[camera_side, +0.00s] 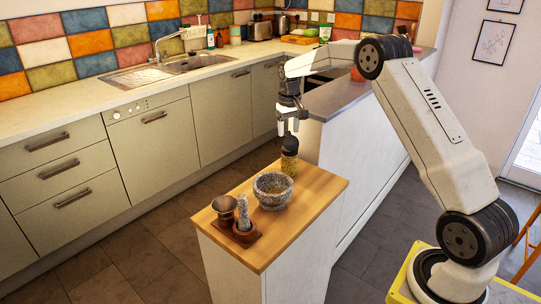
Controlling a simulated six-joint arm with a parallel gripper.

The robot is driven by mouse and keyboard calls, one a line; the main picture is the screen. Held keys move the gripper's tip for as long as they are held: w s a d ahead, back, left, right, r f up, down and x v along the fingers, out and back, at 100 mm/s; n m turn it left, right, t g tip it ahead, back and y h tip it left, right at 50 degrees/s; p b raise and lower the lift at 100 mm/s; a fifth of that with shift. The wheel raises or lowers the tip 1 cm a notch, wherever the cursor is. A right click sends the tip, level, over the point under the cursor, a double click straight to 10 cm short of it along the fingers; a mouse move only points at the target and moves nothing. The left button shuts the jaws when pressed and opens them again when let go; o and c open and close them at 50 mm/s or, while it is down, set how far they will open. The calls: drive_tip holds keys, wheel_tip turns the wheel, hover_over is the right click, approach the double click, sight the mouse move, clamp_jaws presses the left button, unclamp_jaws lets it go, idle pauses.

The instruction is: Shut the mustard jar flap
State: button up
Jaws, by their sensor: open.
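The mustard jar (289,166) is a small jar with yellowish contents and a dark top. It stands upright at the back edge of the small wooden-topped stand (322,185). My gripper (291,133) points down directly above the jar, with its open fingers close to the jar's dark top. I cannot tell whether they touch it. The jar's flap is too small and partly hidden by my gripper, so its position is unclear.
A grey stone mortar (272,193) stands just in front of the jar. A brown cup (225,209) and a stone pestle (243,213) in a wooden holder stand at the stand's front left. A grey counter (340,98) lies behind the stand. The stand's right side is clear.

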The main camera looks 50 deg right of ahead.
drive_tip(key=shift+f, duration=0.1)
clamp_jaws()
drive_tip(key=shift+w+f, duration=0.1)
drive_tip(key=shift+w, duration=0.05)
drive_tip(key=shift+w+d+f+g, duration=0.1)
drive_tip(key=shift+w+f+g, duration=0.1)
drive_tip(key=shift+g, duration=0.4)
drive_tip(key=shift+w+d+f+g+y, duration=0.15)
drive_tip(key=shift+w+f+g+y, duration=0.15)
drive_tip(key=shift+g+y, duration=0.4)
unclamp_jaws()
drive_tip(key=shift+r, duration=0.1)
